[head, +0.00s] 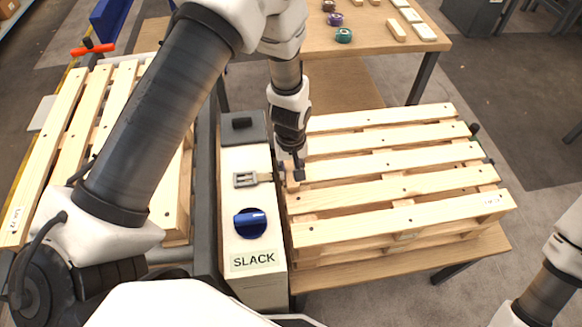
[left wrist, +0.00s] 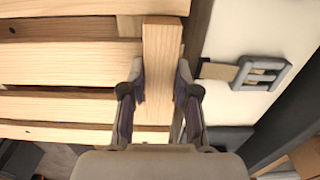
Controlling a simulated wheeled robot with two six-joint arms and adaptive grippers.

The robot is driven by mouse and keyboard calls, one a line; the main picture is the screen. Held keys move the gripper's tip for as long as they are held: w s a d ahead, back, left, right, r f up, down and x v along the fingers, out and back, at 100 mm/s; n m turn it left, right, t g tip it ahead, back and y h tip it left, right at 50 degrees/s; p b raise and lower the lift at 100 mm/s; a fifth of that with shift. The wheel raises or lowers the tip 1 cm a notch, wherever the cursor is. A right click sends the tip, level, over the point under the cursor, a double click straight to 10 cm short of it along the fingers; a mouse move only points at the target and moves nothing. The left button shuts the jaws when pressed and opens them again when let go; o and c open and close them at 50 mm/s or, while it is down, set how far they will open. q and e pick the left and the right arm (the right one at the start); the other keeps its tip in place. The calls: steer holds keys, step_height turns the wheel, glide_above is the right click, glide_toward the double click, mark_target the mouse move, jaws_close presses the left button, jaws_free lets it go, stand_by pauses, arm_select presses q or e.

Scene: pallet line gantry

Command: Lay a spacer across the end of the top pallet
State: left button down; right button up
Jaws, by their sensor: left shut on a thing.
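The top pallet (head: 400,188) lies on a stack at the right in the head view, and its slats (left wrist: 70,62) fill the left of the left wrist view. My left gripper (head: 291,173) is over the pallet's left end, pointing down. It is shut on a pale wooden spacer (left wrist: 161,50), with one finger on each side. In the left wrist view the spacer runs crosswise to the slats at their ends. Whether it rests on them or is just above, I cannot tell. In the head view the gripper hides most of it. My right gripper is out of view.
A cream cabinet marked SLACK (head: 254,261), with a blue knob (head: 250,223) and a grey buckle (head: 245,180), stands close left of the stack. Another pallet (head: 62,150) lies at the far left. A back table (head: 372,43) holds wooden strips (head: 396,30) and coloured rolls (head: 343,35).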

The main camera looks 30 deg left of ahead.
arm_select(q)
steer(key=shift+s+f, duration=0.1)
steer(key=c, duration=0.9)
jaws_free()
steer(key=shift+o, duration=0.2)
step_height(320, 180, up, 12)
steer(key=shift+r, duration=0.2)
